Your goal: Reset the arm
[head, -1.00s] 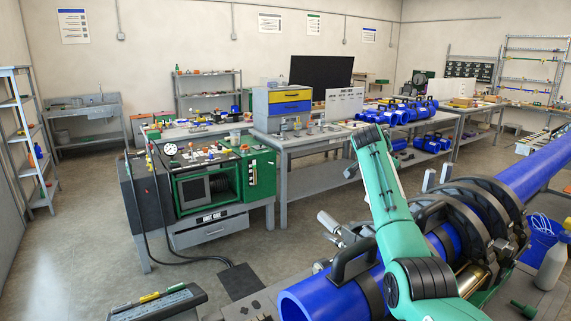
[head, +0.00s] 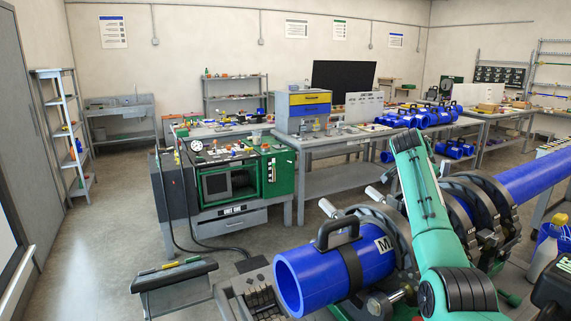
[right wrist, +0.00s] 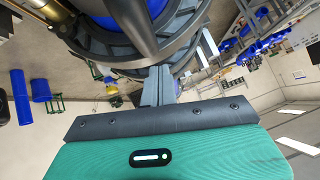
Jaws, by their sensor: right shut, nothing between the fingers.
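My right arm (head: 432,215) is teal and rises from the bottom of the head view, in front of the pipe machine. My right gripper (right wrist: 158,88) shows in the right wrist view as two grey fingers shut together, with nothing between them. Its tips appear close to the machine's dark clamp ring (right wrist: 185,45); whether they touch is unclear. The fingers cannot be made out in the head view. A blue pipe (head: 312,283) lies in the dark clamps (head: 380,232), with a black handle (head: 337,229) on top. My left gripper is not in view.
A green-and-black control unit (head: 235,178) with hoses stands left of the pipe. More blue fittings (head: 425,116) lie behind my arm. Open floor (head: 110,230) lies at the left.

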